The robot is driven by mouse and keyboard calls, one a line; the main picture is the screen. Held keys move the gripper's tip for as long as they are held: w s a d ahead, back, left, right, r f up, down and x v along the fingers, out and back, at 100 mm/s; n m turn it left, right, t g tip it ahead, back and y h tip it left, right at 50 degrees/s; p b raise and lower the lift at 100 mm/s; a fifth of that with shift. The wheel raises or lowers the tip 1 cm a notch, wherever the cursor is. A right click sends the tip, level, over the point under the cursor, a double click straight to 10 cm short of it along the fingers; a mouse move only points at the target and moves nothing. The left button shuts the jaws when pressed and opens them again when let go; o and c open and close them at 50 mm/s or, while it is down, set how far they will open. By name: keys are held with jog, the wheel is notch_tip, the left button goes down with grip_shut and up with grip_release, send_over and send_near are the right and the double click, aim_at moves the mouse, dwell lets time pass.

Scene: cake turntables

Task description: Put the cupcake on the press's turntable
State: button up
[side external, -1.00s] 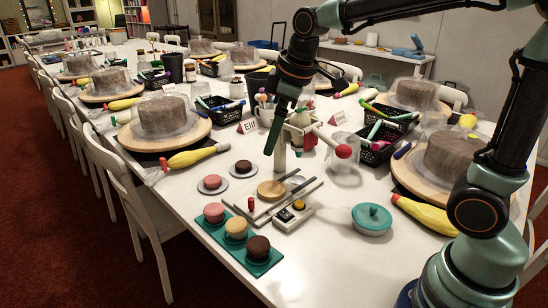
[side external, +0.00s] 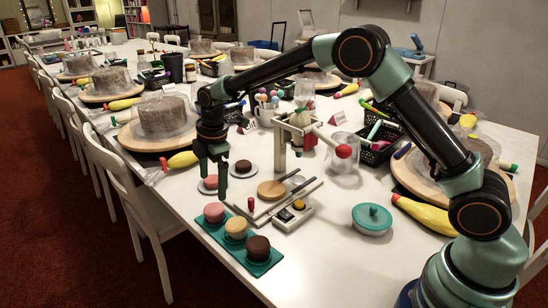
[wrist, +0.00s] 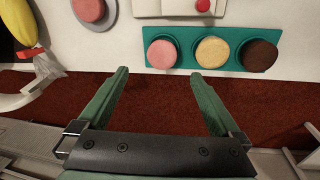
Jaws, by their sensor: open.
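Several small round cakes could be the cupcake. Pink (side external: 214,212), yellow (side external: 236,228) and dark brown (side external: 258,246) ones sit in a row on a teal tray; the same pink (wrist: 162,52), yellow (wrist: 213,51) and brown (wrist: 260,55) cakes show in the wrist view. Another pink cake (side external: 211,182) and a brown cake (side external: 243,166) sit on separate saucers. The press (side external: 298,130) has a red-knobbed lever; a round wooden disc (side external: 271,190), apparently its turntable, is bare. My gripper (wrist: 160,74) is open and empty, pointing down near the saucer cakes.
A control box (side external: 292,215) with a yellow button stands beside the turntable. A teal lidded dish (side external: 372,218) is to the right. A large covered cake (side external: 165,117) and a yellow piping bag (side external: 190,159) lie to the left. The table's edge and red carpet show beyond the tray.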

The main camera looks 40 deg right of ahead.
aim_at(213, 208)
jog(key=f, duration=0.6)
jog(key=w+f, duration=0.1)
jog(key=f, duration=0.2)
jog(key=shift+a+f, duration=0.1)
jog(key=shift+a, duration=0.15)
jog(key=c, duration=1.5)
jog(key=shift+c, duration=0.3)
